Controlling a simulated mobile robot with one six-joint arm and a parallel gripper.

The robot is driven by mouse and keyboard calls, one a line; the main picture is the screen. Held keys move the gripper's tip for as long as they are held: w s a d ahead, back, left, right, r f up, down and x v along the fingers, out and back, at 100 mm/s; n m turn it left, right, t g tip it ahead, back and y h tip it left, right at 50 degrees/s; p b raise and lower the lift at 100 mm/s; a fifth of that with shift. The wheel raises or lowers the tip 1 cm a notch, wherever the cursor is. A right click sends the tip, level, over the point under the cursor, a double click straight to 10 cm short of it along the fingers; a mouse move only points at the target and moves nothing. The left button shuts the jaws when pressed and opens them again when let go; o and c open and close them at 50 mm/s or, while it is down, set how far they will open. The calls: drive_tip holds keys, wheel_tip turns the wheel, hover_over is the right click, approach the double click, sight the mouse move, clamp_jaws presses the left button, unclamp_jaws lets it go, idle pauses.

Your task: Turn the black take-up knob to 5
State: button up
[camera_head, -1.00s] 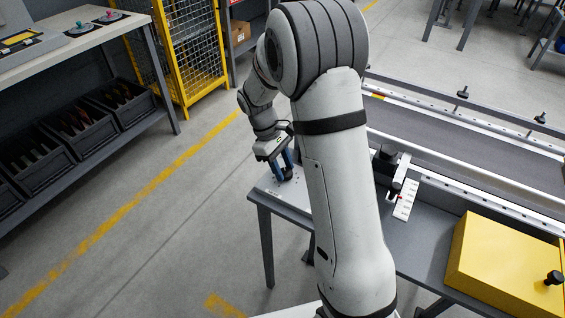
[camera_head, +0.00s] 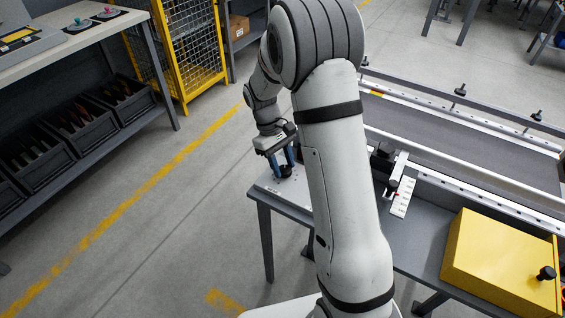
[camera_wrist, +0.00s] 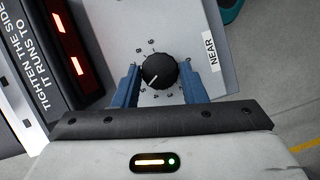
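In the head view my gripper (camera_head: 282,160) points down over the knob (camera_head: 285,171) at the table's left end. Finger depth along the knob is unclear.
A dark panel (camera_wrist: 75,45) with red lit displays and "TIGHTEN THE SIDE IT RUNS TO" lettering stands left of the knob. The belt conveyor (camera_head: 470,150), a white scale (camera_head: 403,197) with a red marker and a yellow box (camera_head: 495,262) lie to the right.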

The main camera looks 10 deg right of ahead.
drive_tip(key=o, duration=0.4)
drive_tip(key=v, duration=0.7)
drive_tip(key=shift+r+p, duration=0.35)
drive_tip(key=shift+p, duration=0.05)
drive_tip(key=shift+r, duration=0.1)
drive_tip(key=s+d+r+m+t+y+p, duration=0.1)
drive_tip(key=s+r+m+t+p, duration=0.2)
drive_tip(key=s+r, duration=0.5)
drive_tip(key=s+d+r+m+t+y+p, duration=0.1)
drive_tip(key=s+r+m+t+p, duration=0.2)
drive_tip(key=s+r, duration=0.5)
drive_tip(key=s+p, duration=0.1)
drive_tip(key=s, duration=0.6)
drive_tip(key=shift+r+t+p, duration=0.3)
drive_tip(key=shift+r+p, duration=0.05)
